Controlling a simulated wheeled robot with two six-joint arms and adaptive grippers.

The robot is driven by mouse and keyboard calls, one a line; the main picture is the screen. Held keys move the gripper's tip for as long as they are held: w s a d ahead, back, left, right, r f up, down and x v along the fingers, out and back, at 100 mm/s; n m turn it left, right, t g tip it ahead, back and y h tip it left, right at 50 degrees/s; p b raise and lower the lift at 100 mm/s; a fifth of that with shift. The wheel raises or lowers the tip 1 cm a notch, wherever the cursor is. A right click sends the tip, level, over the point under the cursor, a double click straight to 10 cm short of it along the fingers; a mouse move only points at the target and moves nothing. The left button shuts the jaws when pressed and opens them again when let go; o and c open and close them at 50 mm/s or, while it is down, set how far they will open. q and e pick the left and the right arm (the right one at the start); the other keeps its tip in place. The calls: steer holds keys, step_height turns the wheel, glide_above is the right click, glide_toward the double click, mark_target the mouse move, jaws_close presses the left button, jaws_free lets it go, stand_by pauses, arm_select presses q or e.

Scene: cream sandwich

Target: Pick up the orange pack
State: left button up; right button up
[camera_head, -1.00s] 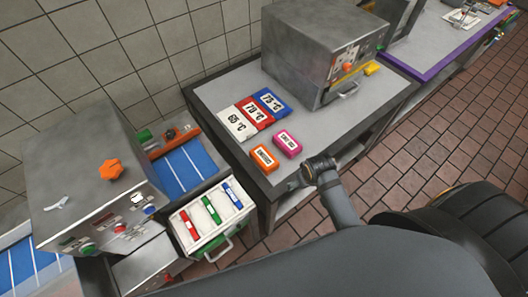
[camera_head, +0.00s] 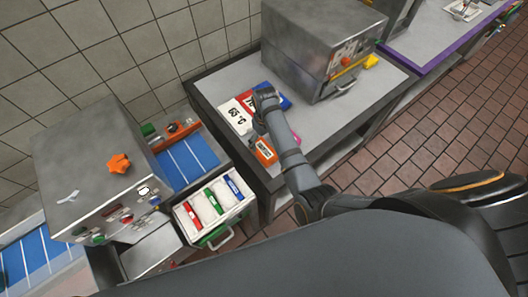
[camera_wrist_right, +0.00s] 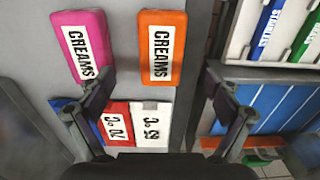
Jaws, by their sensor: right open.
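The orange pack (camera_head: 264,150) lies on the grey table's front left part, with my right arm just to its right. In the right wrist view the orange pack (camera_wrist_right: 176,22), labelled CREAMS, lies just beyond and between my open right fingertips (camera_wrist_right: 160,90). Nothing is held. The left finger overlaps the lower end of the pink CREAMS pack (camera_wrist_right: 78,30); whether it touches cannot be told. In the head view my right wrist hides the fingertips, and my forearm covers most of the pink pack (camera_head: 293,158). My left gripper is not in view.
White (camera_head: 234,116) and partly hidden red and blue temperature cards lie behind the packs. A grey metal oven (camera_head: 315,50) stands at the table's back right. The table's dark edge (camera_head: 228,153) runs beside the orange pack.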

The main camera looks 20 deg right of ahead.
mark_target(264, 150)
step_height(264, 150, down, 3)
steer(key=shift+d+r, duration=0.1)
steer(key=shift+w+f, duration=0.1)
steer(key=shift+f, duration=0.55)
steer(key=f, duration=0.1)
steer(key=f+b, duration=0.2)
steer(key=shift+a+f, duration=0.3)
steer(key=shift+f, duration=0.05)
steer(key=shift+w+f+b, duration=0.1)
steer(key=shift+f+b, duration=0.3)
steer(key=shift+b, duration=0.15)
steer(key=shift+r, duration=0.1)
steer(key=shift+c, duration=0.5)
steer(key=c, duration=1.2)
